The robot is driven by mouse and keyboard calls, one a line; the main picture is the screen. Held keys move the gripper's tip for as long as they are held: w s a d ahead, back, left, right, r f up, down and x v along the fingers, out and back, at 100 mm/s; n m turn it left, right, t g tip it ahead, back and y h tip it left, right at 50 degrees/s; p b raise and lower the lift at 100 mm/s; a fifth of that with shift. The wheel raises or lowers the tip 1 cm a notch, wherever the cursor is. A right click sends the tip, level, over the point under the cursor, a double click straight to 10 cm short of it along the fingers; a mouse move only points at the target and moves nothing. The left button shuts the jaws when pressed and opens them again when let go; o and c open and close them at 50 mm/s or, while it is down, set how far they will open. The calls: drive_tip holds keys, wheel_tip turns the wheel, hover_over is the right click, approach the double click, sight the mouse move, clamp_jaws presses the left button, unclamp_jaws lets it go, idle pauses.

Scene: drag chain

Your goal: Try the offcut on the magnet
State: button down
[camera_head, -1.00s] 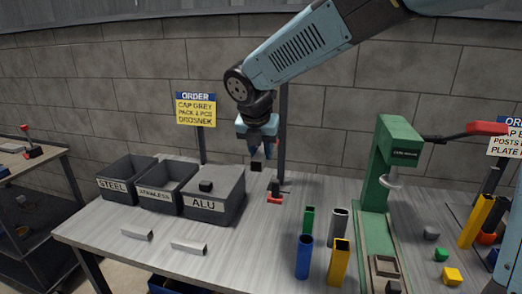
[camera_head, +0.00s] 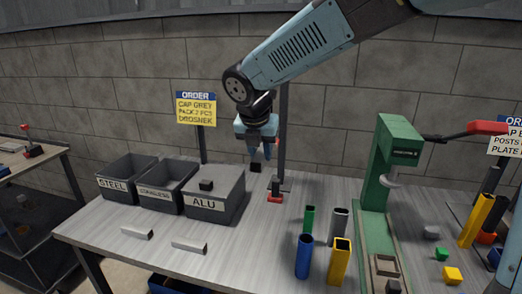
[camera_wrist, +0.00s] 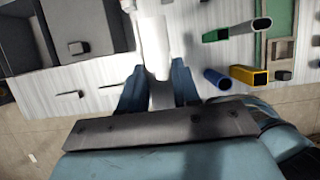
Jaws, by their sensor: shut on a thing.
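My gripper (camera_head: 257,150) points down above the back of the table, right of the ALU bin, and is shut. A small dark square end, which I take for the held offcut (camera_head: 256,168), shows just below its fingers. In the wrist view a pale bar (camera_wrist: 153,45) runs up from between the blue fingers (camera_wrist: 160,92). A small dark piece with a red base, probably the magnet (camera_head: 275,190), stands on the table right of and below the gripper in the picture. The offcut appears apart from it.
STEEL (camera_head: 121,180), STAINLESS (camera_head: 160,190) and ALU (camera_head: 213,198) bins stand at left. Two grey bars (camera_head: 137,233) (camera_head: 189,247) lie in front. Blue (camera_head: 303,258), yellow (camera_head: 339,262), green and grey tubes and a green press (camera_head: 376,165) stand right. A dark post rises behind the gripper.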

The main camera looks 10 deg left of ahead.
sight(256, 161)
drive_tip(key=shift+s+a+r, duration=0.1)
drive_tip(key=shift+s+r, duration=0.05)
drive_tip(key=shift+s, duration=0.7)
drive_tip(key=shift+s+a+r, duration=0.1)
drive_tip(key=shift+s+r, duration=0.1)
drive_tip(key=shift+s, duration=0.7)
drive_tip(key=shift+s+r, duration=0.15)
drive_tip(key=shift+s, duration=0.7)
idle(5.0)
